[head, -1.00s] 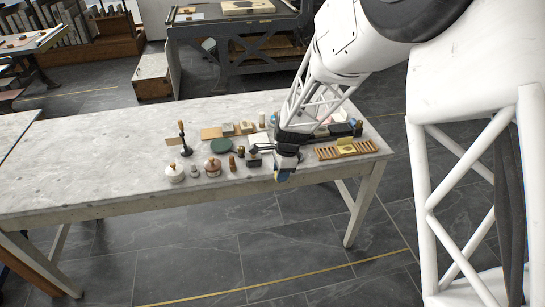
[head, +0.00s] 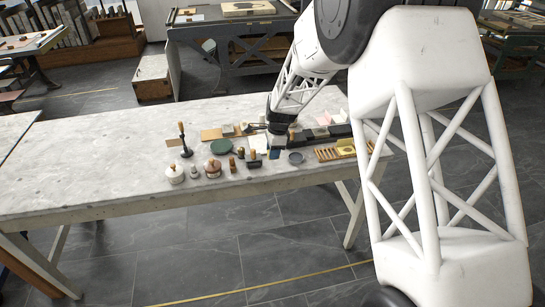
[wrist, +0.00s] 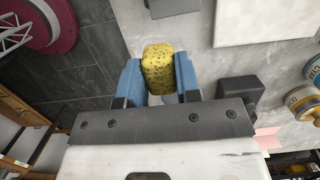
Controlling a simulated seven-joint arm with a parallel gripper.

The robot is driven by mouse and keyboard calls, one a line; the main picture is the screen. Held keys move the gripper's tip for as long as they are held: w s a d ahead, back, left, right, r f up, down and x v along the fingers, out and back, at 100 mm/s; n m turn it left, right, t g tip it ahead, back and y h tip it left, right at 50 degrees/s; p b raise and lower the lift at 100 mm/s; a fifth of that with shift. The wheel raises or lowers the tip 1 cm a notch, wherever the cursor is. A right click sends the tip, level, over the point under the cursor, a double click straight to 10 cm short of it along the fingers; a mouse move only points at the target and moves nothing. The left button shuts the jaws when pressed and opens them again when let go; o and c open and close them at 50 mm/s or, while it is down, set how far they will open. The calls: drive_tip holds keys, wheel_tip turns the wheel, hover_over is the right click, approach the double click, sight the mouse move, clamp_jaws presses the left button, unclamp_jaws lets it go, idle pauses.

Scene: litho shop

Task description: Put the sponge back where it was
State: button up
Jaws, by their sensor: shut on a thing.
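The sponge (wrist: 158,66) is a yellow, dark-speckled block in the wrist view. My gripper (wrist: 158,80) is shut on it, with a blue finger on either side. In the head view my gripper (head: 276,151) is over the right part of the stone-topped table, among the small tools. The sponge is hard to make out there, and its height above the table is unclear. A slatted wooden rack (head: 328,154) with a yellow piece (head: 346,147) on it lies to the right of the gripper.
A round dark dish (head: 295,158) is just right of the gripper. A green disc (head: 225,147), lidded pots (head: 213,168) and a dark upright tool (head: 185,142) stand to its left. Dark blocks (head: 340,130) lie behind the rack. The table's left half (head: 90,165) is clear.

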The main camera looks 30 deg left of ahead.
drive_tip(key=shift+w+a, duration=0.35)
drive_tip(key=shift+f, duration=1.8)
drive_tip(key=shift+f, duration=0.15)
drive_tip(key=o, duration=0.8)
drive_tip(key=shift+o, duration=0.2)
drive_tip(key=r, duration=0.7)
drive_tip(key=w+d+r, duration=0.1)
drive_tip(key=r, duration=0.3)
drive_tip(key=shift+w+d+r, duration=0.1)
drive_tip(key=shift+r, duration=0.45)
drive_tip(key=shift+d, duration=0.1)
